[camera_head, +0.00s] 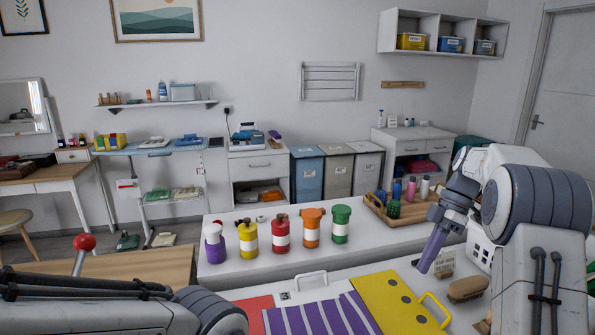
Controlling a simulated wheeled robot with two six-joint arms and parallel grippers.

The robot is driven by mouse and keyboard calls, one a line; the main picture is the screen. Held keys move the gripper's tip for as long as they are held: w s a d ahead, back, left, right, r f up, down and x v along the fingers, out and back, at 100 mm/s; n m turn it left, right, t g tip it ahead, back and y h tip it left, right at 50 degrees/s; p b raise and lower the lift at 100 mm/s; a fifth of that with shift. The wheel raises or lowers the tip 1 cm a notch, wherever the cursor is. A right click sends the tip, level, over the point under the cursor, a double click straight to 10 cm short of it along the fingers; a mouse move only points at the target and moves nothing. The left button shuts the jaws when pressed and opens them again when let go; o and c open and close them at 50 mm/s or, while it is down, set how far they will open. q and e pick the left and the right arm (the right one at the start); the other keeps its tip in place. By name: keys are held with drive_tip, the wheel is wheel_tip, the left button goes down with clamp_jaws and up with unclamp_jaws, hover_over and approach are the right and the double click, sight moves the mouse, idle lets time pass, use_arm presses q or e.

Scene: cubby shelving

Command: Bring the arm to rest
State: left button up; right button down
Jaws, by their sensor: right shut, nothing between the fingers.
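My right arm comes in from the right edge, bent at the elbow. My right gripper (428,262) has purple fingers pointing down and slightly left. The fingers are together with nothing seen between them. It hangs above the white worktop, between the yellow folder (392,303) and the wooden tray (395,222) in the picture. My left arm crosses the bottom left corner, and its gripper is outside the picture.
Several colored bottles, including a red one (281,232) and a green one (340,224), stand in a row on the white counter. A purple striped folder (318,317) lies in front. A brown brush-like object (467,289) lies right of my right gripper.

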drive_tip(key=s+a+m+h, duration=0.2)
drive_tip(key=s+a, duration=0.2)
drive_tip(key=a, duration=0.6)
drive_tip(key=s+a+m+h, duration=0.15)
drive_tip(key=s+a, duration=0.35)
drive_tip(key=a, duration=0.5)
use_arm(q)
drive_tip(key=shift+r+p, duration=0.45)
drive_tip(key=shift+r, duration=0.05)
use_arm(e)
drive_tip(key=s+a+f+m+t, duration=0.1)
drive_tip(key=s+a+f+m, duration=0.1)
drive_tip(key=s, duration=0.7)
drive_tip(key=s+a+f+m+t, duration=0.1)
drive_tip(key=s+a+m, duration=0.3)
drive_tip(key=s, duration=0.5)
drive_tip(key=shift+s+a+f+t, duration=0.2)
drive_tip(key=shift+s+f+t, duration=0.15)
drive_tip(key=shift+f, duration=0.45)
drive_tip(key=shift+h, duration=0.25)
